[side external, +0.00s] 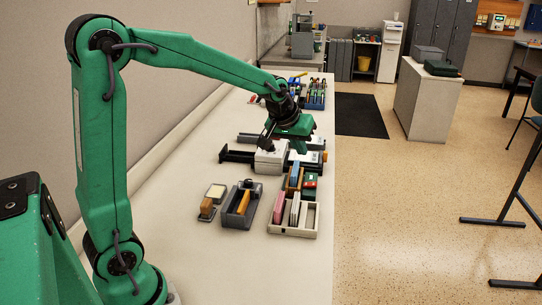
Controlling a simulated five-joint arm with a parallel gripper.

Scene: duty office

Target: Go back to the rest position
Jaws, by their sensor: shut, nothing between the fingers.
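My green gripper (298,146) hangs at the end of my outstretched arm, over the middle of the long pale bench. Its fingers are small and dark here and look closed, with nothing seen between them. Below it is a white box-like device (270,160) on a dark base. I cannot tell whether the fingers touch anything there.
Nearer on the bench (215,262) are a grey tray (231,219), a beige divided tray (291,231) and a small block with an orange side (207,208). A rack of colourful items (316,92) stands beyond my gripper. The bench's near end is clear.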

